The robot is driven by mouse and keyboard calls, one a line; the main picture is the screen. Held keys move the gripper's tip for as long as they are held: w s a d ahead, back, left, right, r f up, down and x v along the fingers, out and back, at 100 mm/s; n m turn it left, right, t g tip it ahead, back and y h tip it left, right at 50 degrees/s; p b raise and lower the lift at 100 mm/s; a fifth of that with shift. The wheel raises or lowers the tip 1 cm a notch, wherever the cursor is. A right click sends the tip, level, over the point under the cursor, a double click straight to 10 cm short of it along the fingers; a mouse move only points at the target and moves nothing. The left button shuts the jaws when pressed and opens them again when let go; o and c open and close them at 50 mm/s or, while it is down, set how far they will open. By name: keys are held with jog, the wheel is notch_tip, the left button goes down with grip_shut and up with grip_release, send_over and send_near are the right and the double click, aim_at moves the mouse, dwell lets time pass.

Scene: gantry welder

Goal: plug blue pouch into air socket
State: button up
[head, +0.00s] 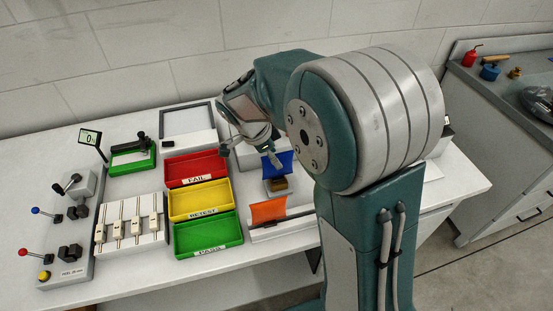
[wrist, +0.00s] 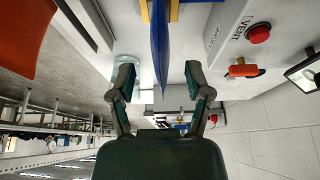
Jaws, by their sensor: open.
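The blue pouch (head: 277,163) stands upright in a small stand with a brown block (head: 278,185), right of the red bin. In the wrist view the blue pouch (wrist: 161,45) shows edge-on as a narrow strip reaching between the fingers, with a gap on both sides. My gripper (head: 264,147) is open just above and behind the pouch in the head view; in the wrist view its two fingers (wrist: 160,82) are spread. I cannot make out an air socket for certain. A grey unit with a red button (wrist: 258,33) and an orange-red lever (wrist: 243,71) is at right in the wrist view.
An orange pouch (head: 268,210) stands nearer the front edge. Red (head: 186,182), yellow (head: 189,215) and green (head: 194,250) bins are to the left. A slider fixture (head: 147,238) and lever panel (head: 77,270) stand farther left. My arm hides the table's right part.

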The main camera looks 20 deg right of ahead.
jog(key=v, duration=0.9)
jog(key=shift+a+r, duration=0.2)
jog(key=shift+r, duration=0.1)
jog(key=s+d+r+n+t+y, duration=0.2)
jog(key=s+n, duration=0.7)
jog(key=s, duration=0.1)
jog(key=s+d+r+n+t+y, duration=0.1)
jog(key=s+d+n+t+y, duration=0.1)
jog(key=s+n, duration=0.7)
jog(key=shift+s+d+r+t+y, duration=0.35)
jog(key=shift+s+d+t, duration=0.1)
jog(key=shift+s+t, duration=0.35)
